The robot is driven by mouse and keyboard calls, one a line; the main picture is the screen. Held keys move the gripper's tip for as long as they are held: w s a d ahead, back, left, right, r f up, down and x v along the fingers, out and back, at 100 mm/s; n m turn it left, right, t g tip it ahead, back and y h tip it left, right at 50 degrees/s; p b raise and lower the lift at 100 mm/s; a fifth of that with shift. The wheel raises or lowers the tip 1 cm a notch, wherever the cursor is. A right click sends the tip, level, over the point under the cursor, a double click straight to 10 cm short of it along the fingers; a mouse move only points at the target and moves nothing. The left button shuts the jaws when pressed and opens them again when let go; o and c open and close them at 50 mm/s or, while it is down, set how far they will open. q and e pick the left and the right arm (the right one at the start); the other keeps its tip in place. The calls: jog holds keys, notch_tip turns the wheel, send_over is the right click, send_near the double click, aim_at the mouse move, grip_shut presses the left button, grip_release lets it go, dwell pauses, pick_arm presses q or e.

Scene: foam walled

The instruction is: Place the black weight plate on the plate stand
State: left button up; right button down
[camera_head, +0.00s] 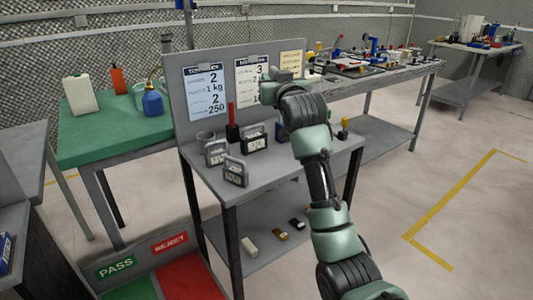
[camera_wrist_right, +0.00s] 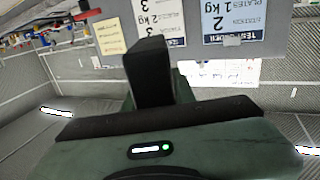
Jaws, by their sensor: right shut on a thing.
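My right gripper (camera_head: 270,88) is raised over the back of the grey bench, in front of the upright board. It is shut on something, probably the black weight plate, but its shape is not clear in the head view. In the right wrist view a black upright block (camera_wrist_right: 150,72) stands in front of my green palm; I cannot tell whether it is a finger or the plate's edge. A red post on a dark base (camera_head: 232,125), which may be the plate stand, stands on the bench left of the gripper and below it. My left gripper is out of view.
Several dark handled blocks with pale labels (camera_head: 235,172) stand on the bench (camera_head: 285,168). The board (camera_head: 217,110) rises behind them. A green table (camera_head: 110,130) is at left, red and green PASS and REJECT trays (camera_head: 180,280) below. The bench's front right is clear.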

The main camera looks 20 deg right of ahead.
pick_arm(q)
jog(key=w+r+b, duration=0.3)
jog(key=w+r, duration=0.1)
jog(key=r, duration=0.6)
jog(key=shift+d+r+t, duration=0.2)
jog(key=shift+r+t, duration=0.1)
pick_arm(e)
jog(key=shift+f, duration=9.55)
jog(key=c, duration=1.5)
grip_release()
jog(key=shift+f, duration=0.25)
jog(key=o, duration=0.3)
jog(key=shift+o, duration=0.2)
jog(key=shift+s, duration=0.1)
